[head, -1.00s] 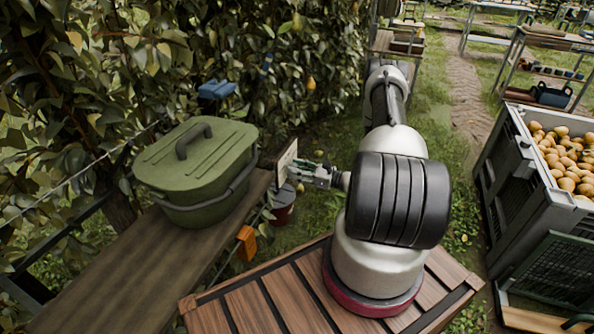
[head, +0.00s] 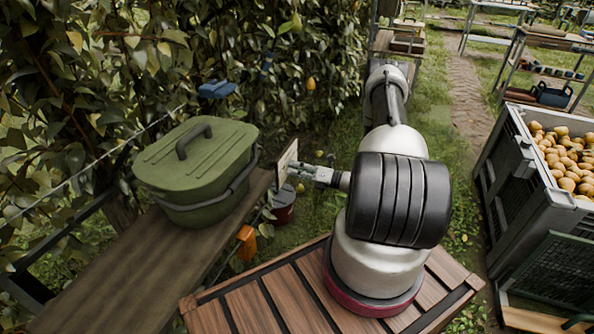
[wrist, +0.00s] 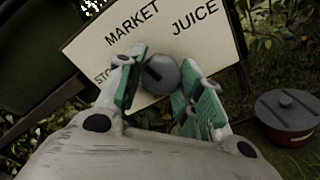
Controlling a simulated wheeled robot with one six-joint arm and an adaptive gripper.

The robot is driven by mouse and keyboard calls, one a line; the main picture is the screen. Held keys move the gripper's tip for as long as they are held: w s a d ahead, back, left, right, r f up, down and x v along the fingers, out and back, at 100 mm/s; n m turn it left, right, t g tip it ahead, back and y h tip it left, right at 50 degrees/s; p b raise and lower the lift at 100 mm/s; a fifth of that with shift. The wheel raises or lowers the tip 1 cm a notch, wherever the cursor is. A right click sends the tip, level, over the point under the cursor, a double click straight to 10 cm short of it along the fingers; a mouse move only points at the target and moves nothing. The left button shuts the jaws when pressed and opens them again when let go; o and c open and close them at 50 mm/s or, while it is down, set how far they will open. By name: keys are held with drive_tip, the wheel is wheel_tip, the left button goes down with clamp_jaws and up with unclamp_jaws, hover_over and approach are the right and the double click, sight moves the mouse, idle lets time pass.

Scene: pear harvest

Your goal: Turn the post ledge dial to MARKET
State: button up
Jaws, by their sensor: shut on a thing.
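The dial (wrist: 161,75) is a round grey knob with a dark mark on its left side, on a cream panel (wrist: 88,50). The panel reads MARKET above the knob, JUICE at upper right and a partly hidden word starting "STO" at left. Which label the mark points to I cannot tell for sure. My gripper (wrist: 157,84) is shut on the dial, with a green-padded finger on either side. In the head view the panel (head: 286,163) shows nearly edge-on at the end of the ledge, with my gripper (head: 303,168) against its right side; the dial is hidden there.
A green lidded bin (head: 192,178) stands on the wooden ledge (head: 130,275), left of the panel. A dark red lidded pot (head: 284,207) is below the panel. A crate of pears (head: 500,180) stands at right. Leafy branches fill the left and back.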

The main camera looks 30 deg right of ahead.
drive_tip(key=shift+m, duration=1)
drive_tip(key=o, duration=1)
drive_tip(key=shift+s+d, duration=0.1)
drive_tip(key=v, duration=1.2)
